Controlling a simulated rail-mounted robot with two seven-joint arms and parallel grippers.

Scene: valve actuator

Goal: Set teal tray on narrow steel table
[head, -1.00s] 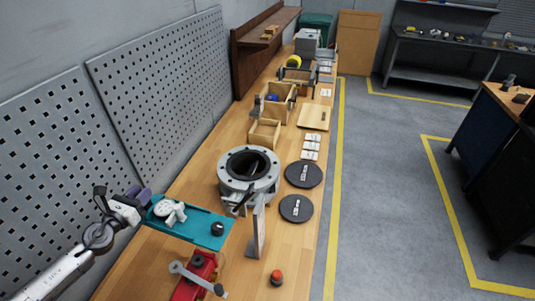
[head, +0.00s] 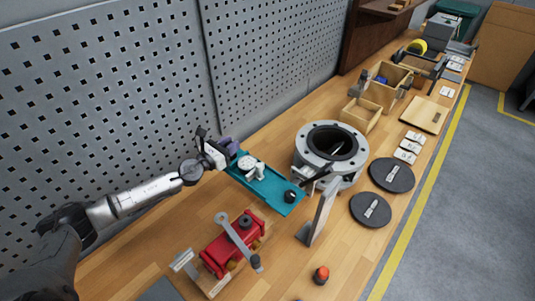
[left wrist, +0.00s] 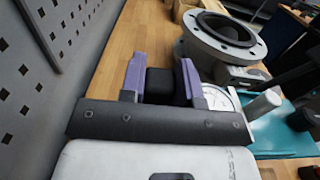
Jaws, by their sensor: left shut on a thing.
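The teal tray (head: 282,199) is beside the flanged valve body on the wooden bench. It carries a white dial gauge with a small pale fitting (head: 252,167) and a black knob (head: 291,196). My left gripper (head: 228,147), with purple fingers, is at the tray's far left end. In the left wrist view its fingers (left wrist: 160,78) are closed on a black block at that end, with the teal tray (left wrist: 278,132) to the right. I cannot tell whether the tray touches the bench. No narrow steel table is clearly in view. My right gripper is out of view.
The grey valve body (head: 330,155) and an upright metal bracket (head: 318,212) stand close right of the tray. A red actuator (head: 232,243) is in front. A pegboard wall (head: 100,100) is behind.

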